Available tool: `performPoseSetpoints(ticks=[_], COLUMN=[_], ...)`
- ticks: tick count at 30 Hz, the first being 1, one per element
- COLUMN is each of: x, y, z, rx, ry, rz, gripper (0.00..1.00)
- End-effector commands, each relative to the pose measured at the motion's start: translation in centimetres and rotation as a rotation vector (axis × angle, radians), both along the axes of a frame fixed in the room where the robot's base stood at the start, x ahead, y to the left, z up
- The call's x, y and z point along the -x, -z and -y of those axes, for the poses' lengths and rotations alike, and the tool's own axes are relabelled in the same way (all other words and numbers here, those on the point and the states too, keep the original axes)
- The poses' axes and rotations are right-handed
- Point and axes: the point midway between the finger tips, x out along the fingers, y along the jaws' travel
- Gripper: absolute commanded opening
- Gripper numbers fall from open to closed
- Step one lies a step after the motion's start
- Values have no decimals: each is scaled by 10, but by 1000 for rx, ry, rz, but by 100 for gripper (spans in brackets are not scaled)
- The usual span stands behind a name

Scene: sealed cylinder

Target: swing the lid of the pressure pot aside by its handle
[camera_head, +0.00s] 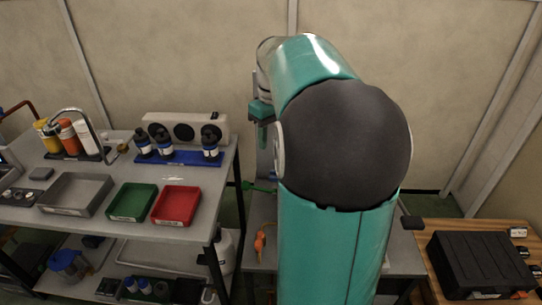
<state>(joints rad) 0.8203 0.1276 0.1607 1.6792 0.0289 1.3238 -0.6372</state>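My own teal arm with its big dark joint fills the middle of the view and hides much of the bench behind it. A small teal part near the arm's far end (262,110) points down; it may belong to my gripper, but no fingertips can be made out. Below it a pale grey-blue upright shape shows partly beside my arm. A small green lever-like piece (259,187) sticks out to the left at bench height; I cannot tell if it is the lid handle. The pressure pot and its lid cannot be made out.
A shelf table at left holds a grey tray (75,195), green tray (132,202), red tray (177,205), and bottles on a blue rack (185,157). An orange tool (260,241) lies on the middle bench (401,256). A black case (480,263) sits on a wooden table at right.

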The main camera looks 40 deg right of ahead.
Motion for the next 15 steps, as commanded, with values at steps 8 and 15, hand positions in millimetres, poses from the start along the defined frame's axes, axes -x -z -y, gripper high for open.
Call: performPoseSetpoints(ticks=[8,15], x=[37,48], y=[39,53], z=[129,148], rx=[-141,-170], ry=[30,28], rz=[-33,-32], gripper=[36,36])
